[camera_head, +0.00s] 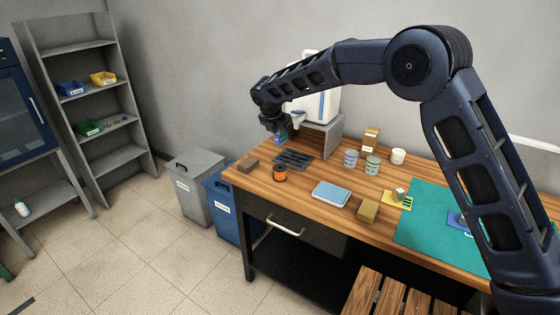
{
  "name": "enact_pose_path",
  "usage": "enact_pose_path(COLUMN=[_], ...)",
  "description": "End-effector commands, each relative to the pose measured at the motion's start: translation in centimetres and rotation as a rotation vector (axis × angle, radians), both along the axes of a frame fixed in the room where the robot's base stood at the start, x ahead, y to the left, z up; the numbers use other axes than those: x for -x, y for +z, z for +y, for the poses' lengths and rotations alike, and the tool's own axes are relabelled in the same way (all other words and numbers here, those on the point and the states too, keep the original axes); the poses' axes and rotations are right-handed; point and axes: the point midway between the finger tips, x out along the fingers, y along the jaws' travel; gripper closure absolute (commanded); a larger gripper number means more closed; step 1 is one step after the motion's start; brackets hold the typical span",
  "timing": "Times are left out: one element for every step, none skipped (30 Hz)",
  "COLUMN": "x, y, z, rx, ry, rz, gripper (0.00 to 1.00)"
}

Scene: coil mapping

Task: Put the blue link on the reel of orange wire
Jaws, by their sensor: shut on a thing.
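The reel of orange wire (280,174) stands on the wooden table near its left front edge, with orange showing round its side and a dark top. My gripper (280,135) is at the far left end of my arm, above the table and higher in the picture than the reel. It is shut on a small blue piece, the blue link (281,141), of which only a little shows below the fingers. The link looks apart from the reel. The fingers are small and dark here, so their exact hold is hard to see.
A dark slotted tray (293,160) lies just behind the reel, and a brown block (248,164) to its left. A white machine (318,103) stands behind.

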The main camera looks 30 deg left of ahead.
Motion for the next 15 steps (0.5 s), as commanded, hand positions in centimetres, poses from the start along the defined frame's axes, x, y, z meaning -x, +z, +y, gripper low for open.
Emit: enact_pose_path(x=[0.0,0.0,0.1,0.1,0.1,0.1,0.1,0.0,0.0,0.0,0.0,0.0,0.0,0.0,0.0], y=[-1.3,-1.9,-2.8,-3.4,-4.0,-4.8,-5.2,-5.7,-6.1,-6.4,-6.7,-6.9,-7.1,-7.2,-7.4], z=[0.0,0.0,0.0,0.0,0.0,0.0,0.0,0.0,0.0,0.0,0.0,0.0,0.0,0.0,0.0], rx=[0.004,0.003,0.004,0.002,0.002,0.003,0.002,0.001,0.001,0.001,0.001,0.0,0.0,0.0,0.0], ry=[0.001,0.001,0.001,0.0,0.0,0.0,0.0,0.001,0.0,0.0,0.0,0.0,0.0,0.0,0.0], rz=[0.001,0.001,0.001,0.001,0.001,0.001,0.001,0.001,0.0,0.0,0.0,0.0,0.0,0.0,0.0], gripper=[1.0,1.0,1.0,1.0,1.0,1.0,1.0,1.0,1.0,1.0,1.0,1.0,1.0,1.0,1.0])
